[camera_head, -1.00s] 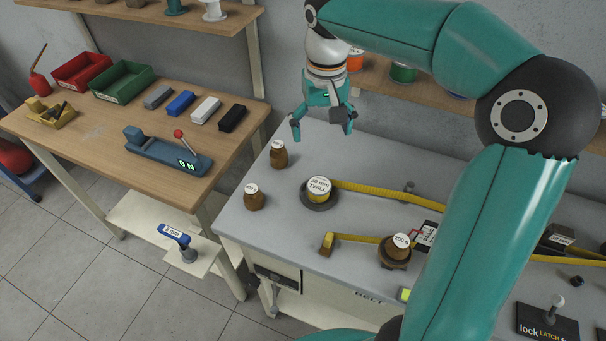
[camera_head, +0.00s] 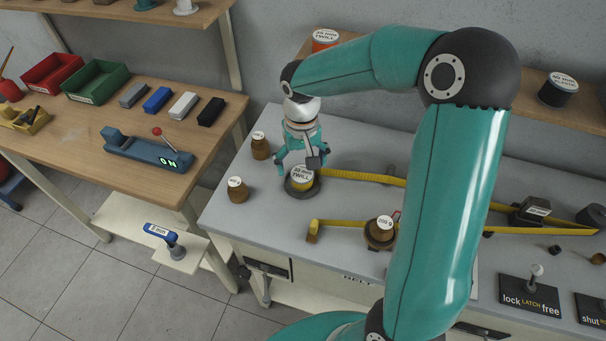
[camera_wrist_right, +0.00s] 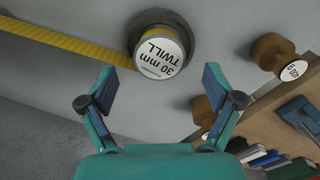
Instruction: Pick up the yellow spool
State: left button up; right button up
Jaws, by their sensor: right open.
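The yellow spool (camera_head: 302,182) has a white top label reading "30 mm TWILL" and sits in a dark round holder (camera_head: 290,193) on the grey bench. Its yellow tape runs off to the right in the head view. My right gripper (camera_head: 297,164) is open and empty, just behind and above the spool. In the right wrist view the spool (camera_wrist_right: 160,52) shows ahead of the spread fingers (camera_wrist_right: 158,82), not between them. I cannot tell the exact height gap. My left gripper is not in view.
Two brown weights, one at the back (camera_head: 260,147) and one in front (camera_head: 238,190), stand left of the spool. A brown 200 g weight (camera_head: 380,231) sits on a round piece to the right, by a second tape (camera_head: 340,225). A wooden table (camera_head: 80,130) stands left.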

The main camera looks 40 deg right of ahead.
aim_at(302, 178)
jog(key=shift+f, duration=1.45)
jog(key=c, duration=1.3)
jog(key=shift+r, duration=0.1)
jog(key=shift+c, duration=0.2)
